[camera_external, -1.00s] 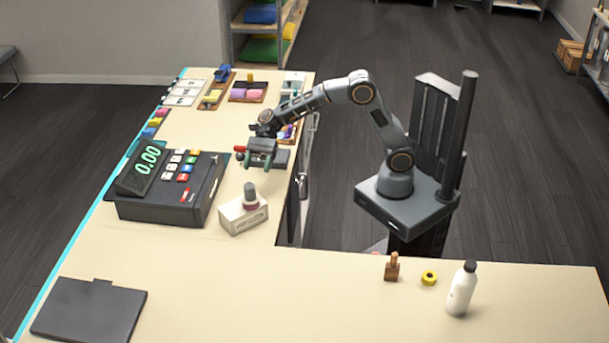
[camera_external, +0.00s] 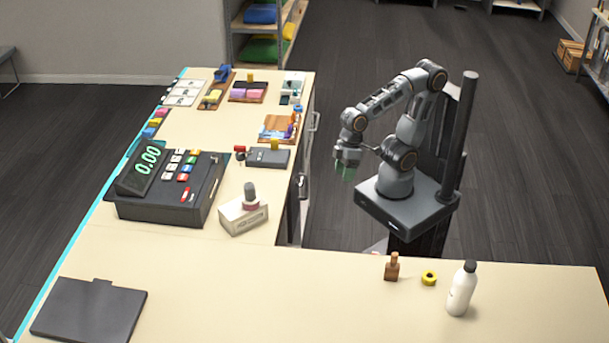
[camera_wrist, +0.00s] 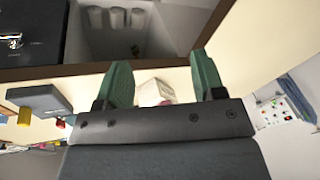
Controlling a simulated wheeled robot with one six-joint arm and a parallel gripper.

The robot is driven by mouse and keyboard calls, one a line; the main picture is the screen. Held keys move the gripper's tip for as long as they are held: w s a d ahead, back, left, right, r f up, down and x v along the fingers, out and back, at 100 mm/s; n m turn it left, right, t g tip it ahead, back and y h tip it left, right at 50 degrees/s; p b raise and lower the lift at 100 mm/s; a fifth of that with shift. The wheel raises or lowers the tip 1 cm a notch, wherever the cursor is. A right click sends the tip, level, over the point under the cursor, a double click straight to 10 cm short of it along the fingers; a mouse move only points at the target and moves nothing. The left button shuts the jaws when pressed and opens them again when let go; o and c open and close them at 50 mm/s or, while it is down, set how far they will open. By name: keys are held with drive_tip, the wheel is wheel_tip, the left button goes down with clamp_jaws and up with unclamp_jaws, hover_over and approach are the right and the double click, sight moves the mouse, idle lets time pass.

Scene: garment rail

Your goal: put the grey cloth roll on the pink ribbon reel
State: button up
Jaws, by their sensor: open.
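A grey cloth roll (camera_external: 249,189) stands upright on what looks like the pink ribbon reel (camera_external: 251,204); only a thin pinkish band of the reel shows. My gripper (camera_external: 346,172) is to the right of the counter, over the floor beside my base, well apart from the roll. In the wrist view my gripper (camera_wrist: 162,72) has its two green fingers spread with nothing held between them. A small part of the white box (camera_wrist: 150,92) shows between them.
The cash register (camera_external: 170,190) stands left of the box. A grey device (camera_external: 268,157) with a yellow knob is behind it. Small goods fill the far counter. A bottle (camera_external: 461,290), a yellow ring (camera_external: 429,278) and a brown stamp (camera_external: 392,267) stand on the near counter.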

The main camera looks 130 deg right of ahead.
drive_tip(key=s+n, duration=0.1)
drive_tip(key=n, duration=0.1)
drive_tip(key=s+f+n+h, duration=0.1)
drive_tip(key=s+n, duration=0.1)
drive_tip(key=shift+n+t+h, duration=0.3)
